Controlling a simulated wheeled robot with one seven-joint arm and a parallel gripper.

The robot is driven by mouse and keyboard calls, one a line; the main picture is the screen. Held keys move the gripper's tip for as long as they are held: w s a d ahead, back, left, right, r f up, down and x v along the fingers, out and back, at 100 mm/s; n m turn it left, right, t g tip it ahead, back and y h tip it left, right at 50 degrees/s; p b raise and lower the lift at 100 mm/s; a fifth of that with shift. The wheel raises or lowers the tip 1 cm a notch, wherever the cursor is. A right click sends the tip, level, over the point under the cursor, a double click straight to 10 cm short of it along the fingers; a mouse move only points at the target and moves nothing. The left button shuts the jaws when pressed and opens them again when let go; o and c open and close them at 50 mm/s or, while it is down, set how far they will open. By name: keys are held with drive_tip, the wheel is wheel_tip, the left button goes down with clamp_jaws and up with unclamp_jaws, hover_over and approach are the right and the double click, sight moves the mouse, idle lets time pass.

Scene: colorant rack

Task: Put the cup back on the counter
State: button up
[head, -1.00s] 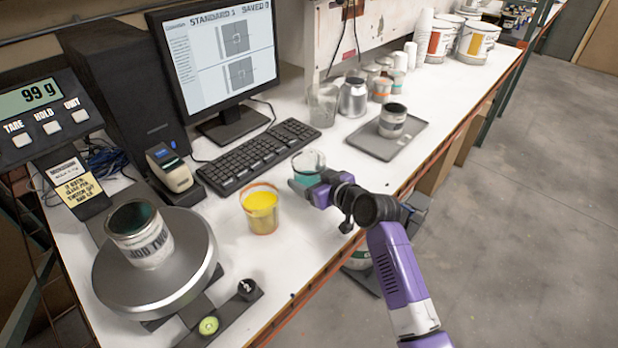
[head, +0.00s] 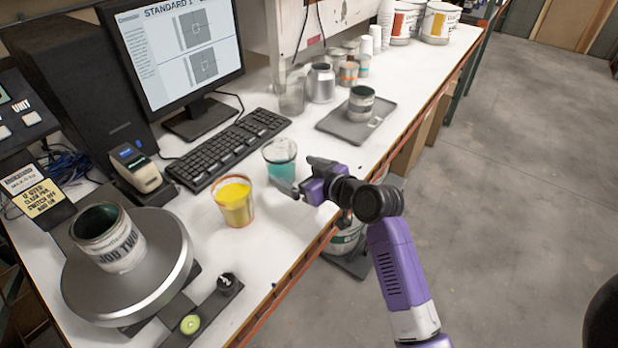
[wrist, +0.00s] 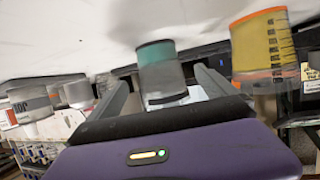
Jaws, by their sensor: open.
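A clear cup with teal liquid (head: 280,160) stands upright on the white counter (head: 330,165), right of the keyboard. A cup with yellow liquid (head: 234,203) stands nearer, to its left. My gripper (head: 301,174) is open and empty just to the right of the teal cup, with its fingers pointing toward it. In the wrist view, which looks inverted, the teal cup (wrist: 160,68) shows ahead between the spread fingers of my gripper (wrist: 163,88). The yellow cup (wrist: 262,55) is off to the right there.
A scale (head: 130,280) bearing a "JOB TWO" can (head: 108,238) stands at the near left. A keyboard (head: 228,148) lies behind the cups. A grey tray (head: 335,124) with a can sits farther along. The counter's front edge runs beneath my arm.

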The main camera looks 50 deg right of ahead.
drive_tip(key=shift+v, duration=2.6)
wheel_tip(320, 180, up, 4)
drive_tip(key=s+d+m+t+h, duration=0.2)
drive_tip(key=s+m+h, duration=0.1)
drive_tip(key=m+h, duration=0.15)
drive_tip(key=s+a+f+n+y, duration=0.2)
drive_tip(key=s+a+n+y, duration=0.1)
drive_tip(key=s+a, duration=0.9)
drive_tip(key=s+a+f+n+g+y, duration=0.1)
drive_tip(key=s+a+f+n+y, duration=0.1)
drive_tip(key=s+a, duration=1.1)
drive_tip(key=shift+s+f+n+y, duration=0.4)
drive_tip(key=shift+s+n+y, duration=0.2)
drive_tip(key=shift+y, duration=0.25)
